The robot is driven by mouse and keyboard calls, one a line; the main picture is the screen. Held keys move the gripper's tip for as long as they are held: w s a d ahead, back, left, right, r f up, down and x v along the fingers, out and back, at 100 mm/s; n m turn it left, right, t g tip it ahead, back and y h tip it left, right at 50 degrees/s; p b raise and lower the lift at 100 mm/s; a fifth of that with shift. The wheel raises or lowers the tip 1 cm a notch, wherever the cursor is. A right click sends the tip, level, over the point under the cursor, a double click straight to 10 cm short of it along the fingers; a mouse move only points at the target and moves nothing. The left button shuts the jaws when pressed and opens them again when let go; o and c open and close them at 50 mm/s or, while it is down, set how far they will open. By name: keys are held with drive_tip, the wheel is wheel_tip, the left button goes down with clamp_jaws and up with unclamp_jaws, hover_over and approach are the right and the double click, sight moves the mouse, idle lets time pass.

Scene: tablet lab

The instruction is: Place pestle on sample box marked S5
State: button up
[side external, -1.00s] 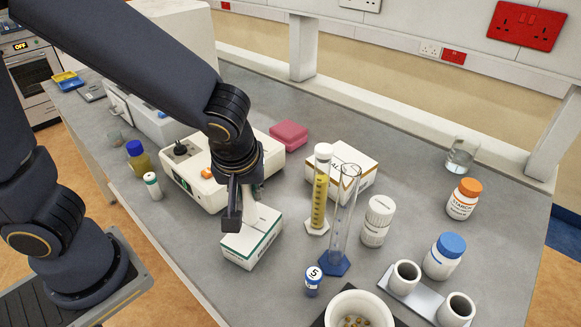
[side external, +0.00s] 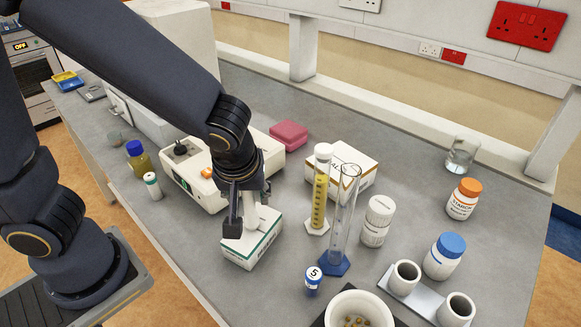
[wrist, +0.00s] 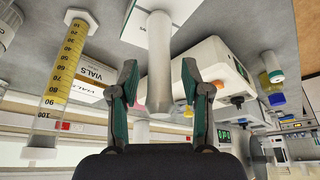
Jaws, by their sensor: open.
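The pestle (wrist: 158,65) is a white rod between the two spread fingers of my gripper (wrist: 158,85) in the wrist view. Gaps show between it and both fingers. A white box with a green band (side external: 259,248) is below my gripper (side external: 243,222) in the side view; a white face of it shows in the wrist view (wrist: 150,17). The pestle's white end (side external: 238,243) shows at the box top, partly hidden by a finger. I cannot tell whether it rests there. I cannot read an S5 mark. My gripper is open.
A yellow-filled cylinder (side external: 319,195) and an empty tall cylinder (side external: 344,220) stand right of the box. A white instrument (side external: 197,190) is behind. Bare bench lies left of the box.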

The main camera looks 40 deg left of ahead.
drive_tip(key=v, duration=1.2)
drive_tip(key=s+a+m+t+h, duration=0.2)
drive_tip(key=s+a+m+h, duration=0.1)
drive_tip(key=a+m, duration=0.6)
drive_tip(key=s+a+r, duration=0.1)
drive_tip(key=a, duration=0.3)
